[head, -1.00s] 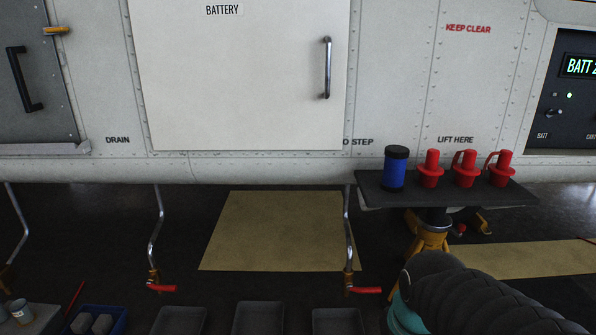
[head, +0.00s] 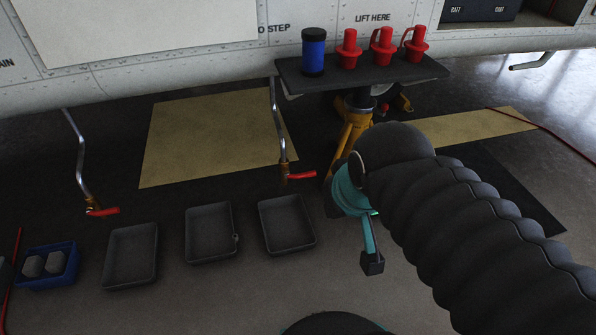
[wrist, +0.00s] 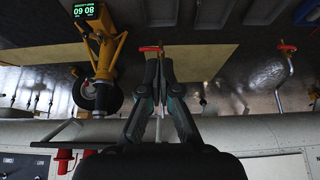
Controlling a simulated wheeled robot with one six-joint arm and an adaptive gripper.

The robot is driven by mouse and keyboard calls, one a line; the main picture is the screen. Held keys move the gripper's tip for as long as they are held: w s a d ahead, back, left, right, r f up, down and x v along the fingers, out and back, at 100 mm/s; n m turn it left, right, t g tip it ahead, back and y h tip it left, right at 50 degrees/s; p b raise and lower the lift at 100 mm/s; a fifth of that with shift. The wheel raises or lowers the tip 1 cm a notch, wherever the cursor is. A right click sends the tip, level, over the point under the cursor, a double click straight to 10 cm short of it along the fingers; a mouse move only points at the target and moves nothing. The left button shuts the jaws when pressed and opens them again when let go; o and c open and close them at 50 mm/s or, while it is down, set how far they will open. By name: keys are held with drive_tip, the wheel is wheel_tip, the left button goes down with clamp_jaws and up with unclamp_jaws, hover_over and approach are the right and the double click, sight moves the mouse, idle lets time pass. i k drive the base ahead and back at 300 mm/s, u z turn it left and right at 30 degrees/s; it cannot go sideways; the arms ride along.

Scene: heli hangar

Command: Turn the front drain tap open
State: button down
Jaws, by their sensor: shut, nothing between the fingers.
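Two drain taps with red lever handles hang on bent metal pipes below the aircraft's belly. In the head view, the right tap (head: 298,176) and the left tap (head: 103,212) both have levers pointing right, across their pipes. My gripper (wrist: 157,56) is shut and empty in the wrist view. Its fingertips lie just below a red tap handle (wrist: 150,48) in the picture; I cannot tell whether they touch it. Another tap (wrist: 287,46) shows to the right there. In the head view my arm hides most of the gripper.
A shelf (head: 430,68) holds a blue can (head: 313,52) and several red plugs, above a yellow jack (head: 352,130) close to the right tap. Grey trays (head: 287,250) and a blue bin (head: 48,283) are on the floor. Open floor lies in front of the trays.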

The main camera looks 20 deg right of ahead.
sight(312, 173)
drive_tip(key=z, duration=0.55)
drive_tip(key=k, duration=1.3)
drive_tip(key=z, duration=1.15)
drive_tip(key=i, duration=1.4)
drive_tip(key=u, duration=0.85)
drive_tip(key=i, duration=0.45)
drive_tip(key=u, duration=0.4)
